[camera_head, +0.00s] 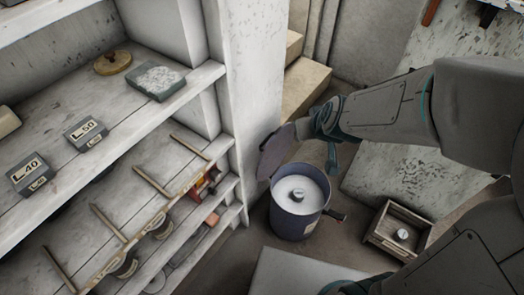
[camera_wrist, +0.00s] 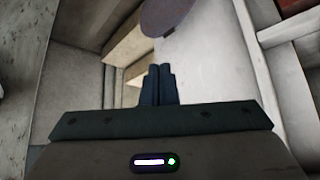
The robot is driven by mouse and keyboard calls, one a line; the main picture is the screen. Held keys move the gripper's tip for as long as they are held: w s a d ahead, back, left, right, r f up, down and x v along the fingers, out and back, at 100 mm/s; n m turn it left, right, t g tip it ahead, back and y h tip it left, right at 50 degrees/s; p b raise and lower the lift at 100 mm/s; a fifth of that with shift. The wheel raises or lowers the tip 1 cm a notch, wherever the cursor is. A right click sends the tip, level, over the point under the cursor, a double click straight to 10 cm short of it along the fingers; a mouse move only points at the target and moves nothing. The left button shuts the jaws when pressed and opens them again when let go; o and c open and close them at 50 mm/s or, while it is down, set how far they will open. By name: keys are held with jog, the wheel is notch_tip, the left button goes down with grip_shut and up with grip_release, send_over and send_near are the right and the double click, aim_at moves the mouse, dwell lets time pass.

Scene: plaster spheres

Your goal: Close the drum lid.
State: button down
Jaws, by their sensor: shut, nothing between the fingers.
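The drum (camera_head: 290,222) is a dark blue-grey cylinder standing on the floor beside the shelves, open at the top. A white fill shows inside it, with a small round metal-looking piece (camera_head: 298,195) on top. The drum lid (camera_head: 275,152) is a dark disc, raised and tilted up at the drum's back left. In the wrist view, part of the lid (camera_wrist: 166,14) shows at the top edge, beyond the fingertips. My gripper (camera_head: 301,128) is shut and empty at the lid's upper right edge; I cannot tell whether it touches. Its fingers also show in the wrist view (camera_wrist: 161,70).
A shelf unit (camera_head: 150,120) with labelled blocks and tools fills the left, its white post (camera_head: 248,90) close to the lid. A small wooden box (camera_head: 378,238) stands right of the drum. Pale boxes (camera_head: 305,85) stand behind. My arm crosses the right side.

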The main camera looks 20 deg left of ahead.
jog(key=w+a+f+n+t+h+b, duration=0.15)
jog(key=a+f+b, duration=0.35)
jog(key=f, duration=0.5)
jog(key=a+f+n+t+y+b, duration=0.1)
jog(key=a+f+n+t+b, duration=0.25)
jog(key=a+f, duration=0.45)
jog(key=s+a+f+n+t+b, duration=0.1)
jog(key=s+f+n+t+b, duration=0.25)
jog(key=f+b, duration=0.2)
jog(key=s+a+f+n+t+b, duration=0.2)
jog(key=s+f+n+t+b, duration=0.15)
jog(key=f+n, duration=0.2)
jog(key=w+m+b, duration=0.1)
jog(key=w+b, duration=0.2)
jog(key=w, duration=0.7)
jog(key=shift+a, duration=0.35)
jog(key=shift+d+f+h, duration=0.1)
jog(key=shift+f+h, duration=0.05)
jog(key=shift+h, duration=0.1)
